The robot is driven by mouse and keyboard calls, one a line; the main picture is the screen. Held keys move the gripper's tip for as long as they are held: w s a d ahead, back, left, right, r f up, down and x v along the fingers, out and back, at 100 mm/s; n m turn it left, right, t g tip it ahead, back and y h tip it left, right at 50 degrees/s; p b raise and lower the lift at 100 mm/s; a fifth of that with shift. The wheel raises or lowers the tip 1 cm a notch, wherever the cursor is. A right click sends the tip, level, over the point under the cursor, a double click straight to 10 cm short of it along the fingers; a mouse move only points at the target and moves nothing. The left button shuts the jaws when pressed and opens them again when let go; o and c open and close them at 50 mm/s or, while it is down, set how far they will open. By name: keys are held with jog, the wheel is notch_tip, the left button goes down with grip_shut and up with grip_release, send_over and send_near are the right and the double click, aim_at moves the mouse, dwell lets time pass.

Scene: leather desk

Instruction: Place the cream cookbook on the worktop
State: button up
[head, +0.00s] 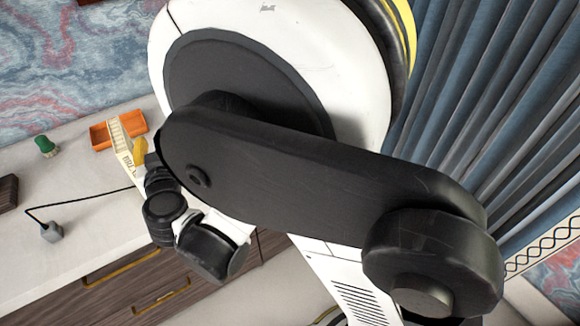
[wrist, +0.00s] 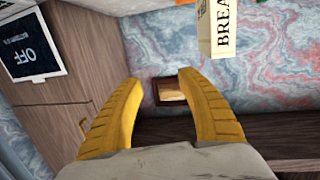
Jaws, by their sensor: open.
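The cream cookbook (head: 118,138) is at the left of the head view, in front of or against an orange tray; its lower part is partly hidden by my gripper. In the wrist view the cookbook (wrist: 221,28) shows at the top, its spine with dark letters "BREA". My gripper (head: 142,154) is beside the book in the head view, mostly hidden by my own arm. In the wrist view its two yellow fingers (wrist: 157,82) are spread with nothing between them, and the book lies beyond the right fingertip, apart from it. The pale worktop (head: 90,221) runs along the left.
The orange tray (head: 99,136) stands at the back of the worktop. A green stamp-like object (head: 45,147) and a grey item with a black cable (head: 51,232) stand to its left. A dark wooden object (head: 7,193) is at the left edge.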

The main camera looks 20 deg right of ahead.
jog(key=s+d+r+m+g+h, duration=0.1)
jog(key=s+d+g+h, duration=0.15)
jog(key=d, duration=0.85)
jog(key=s+d+r+m+g+h, duration=0.1)
jog(key=s+d+r+g, duration=0.15)
jog(key=d, duration=0.85)
jog(key=s+d+f+g+y, duration=0.1)
jog(key=s+d, duration=0.3)
jog(key=s, duration=0.4)
jog(key=s+d+f+g+y, duration=0.1)
jog(key=s+d+g, duration=0.2)
jog(key=s, duration=0.6)
jog(key=shift+d+f, duration=0.25)
jog(key=shift+d, duration=0.15)
